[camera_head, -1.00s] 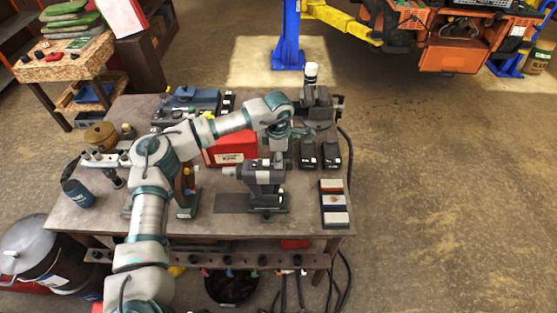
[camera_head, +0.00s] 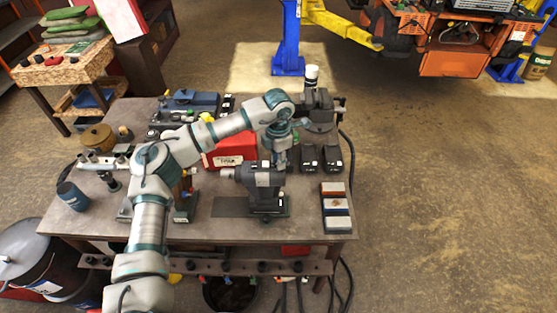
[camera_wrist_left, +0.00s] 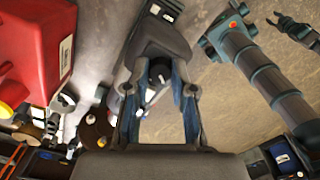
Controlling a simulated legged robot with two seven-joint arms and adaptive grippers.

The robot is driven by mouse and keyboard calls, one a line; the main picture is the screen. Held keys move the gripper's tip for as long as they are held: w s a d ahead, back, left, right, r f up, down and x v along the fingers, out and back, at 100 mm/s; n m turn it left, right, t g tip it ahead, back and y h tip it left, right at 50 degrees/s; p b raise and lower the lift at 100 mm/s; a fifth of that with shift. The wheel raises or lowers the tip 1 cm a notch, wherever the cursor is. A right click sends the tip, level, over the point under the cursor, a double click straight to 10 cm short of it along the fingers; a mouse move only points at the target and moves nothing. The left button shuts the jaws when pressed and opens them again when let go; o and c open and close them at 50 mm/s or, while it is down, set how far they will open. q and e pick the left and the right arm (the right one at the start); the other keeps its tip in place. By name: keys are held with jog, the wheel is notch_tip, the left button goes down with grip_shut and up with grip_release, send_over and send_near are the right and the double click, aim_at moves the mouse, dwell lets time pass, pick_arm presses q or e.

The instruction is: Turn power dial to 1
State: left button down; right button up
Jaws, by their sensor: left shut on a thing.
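My left gripper (camera_wrist_left: 160,92) has its two dark blue fingers on either side of a small round black dial (camera_wrist_left: 160,68) with a pale mark. The dial sits on a dark grey machine, whose housing (camera_wrist_left: 150,38) carries a white label in the left wrist view. The machine (camera_head: 266,190) stands on the workbench in the head view. My left gripper (camera_head: 280,158) points down over its back part and is shut on the dial. The dial is hidden in the head view, and its number marks cannot be read.
A red box (camera_head: 230,151) stands just behind and left of the machine. Dark blocks (camera_head: 320,158) and a row of coloured blocks (camera_head: 335,207) are to the right. A dark vise-like tool (camera_head: 320,108) stands behind. The floor right of the bench (camera_head: 345,236) is open.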

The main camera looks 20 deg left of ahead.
pick_arm(q)
jog(key=c, duration=1)
grip_release()
jog(key=shift+w, duration=0.1)
jog(key=shift+o, duration=0.2)
notch_tip(320, 180, up, 12)
jog(key=shift+f, duration=0.2)
